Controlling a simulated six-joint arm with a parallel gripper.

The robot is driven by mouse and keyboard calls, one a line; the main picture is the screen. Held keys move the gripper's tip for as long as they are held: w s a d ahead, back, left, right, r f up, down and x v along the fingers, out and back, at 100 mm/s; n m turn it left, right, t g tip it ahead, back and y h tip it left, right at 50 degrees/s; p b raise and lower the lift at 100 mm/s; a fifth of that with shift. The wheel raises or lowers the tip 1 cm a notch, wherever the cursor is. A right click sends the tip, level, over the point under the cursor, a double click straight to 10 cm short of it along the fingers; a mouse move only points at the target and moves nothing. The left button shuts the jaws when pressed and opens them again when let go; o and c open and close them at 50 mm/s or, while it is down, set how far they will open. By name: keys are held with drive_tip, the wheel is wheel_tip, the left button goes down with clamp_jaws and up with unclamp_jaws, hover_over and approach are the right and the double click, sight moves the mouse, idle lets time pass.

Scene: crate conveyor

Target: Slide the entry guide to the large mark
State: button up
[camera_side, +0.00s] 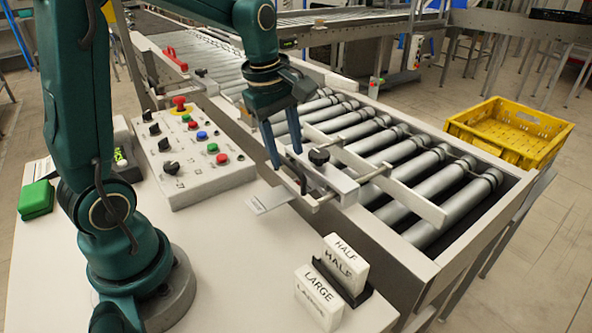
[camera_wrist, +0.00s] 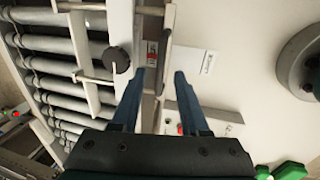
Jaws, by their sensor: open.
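The entry guide lies over the rollers at the near side of the conveyor, with pale rails (camera_side: 402,195), a black knob (camera_side: 319,156) and a bar handle (camera_side: 296,184) on the table side. In the wrist view the handle (camera_wrist: 168,35) runs up the picture beside the knob (camera_wrist: 117,55). My gripper (camera_side: 287,160) is open at the handle. In the wrist view its fingertips (camera_wrist: 160,74) stand on either side of the bar, with gaps showing. A small printed label card (camera_side: 270,200) lies beside the handle.
Blocks reading HALF (camera_side: 345,262) and LARGE (camera_side: 319,298) stand at the table's front. A button panel (camera_side: 190,155) is left of my gripper. A yellow crate (camera_side: 520,150) stands beyond the conveyor. The table between panel and blocks is mostly clear.

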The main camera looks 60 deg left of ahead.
drive_tip(key=shift+w+f, duration=0.15)
drive_tip(key=shift+f, duration=0.6)
clamp_jaws()
drive_tip(key=shift+r, duration=0.1)
idle(0.8)
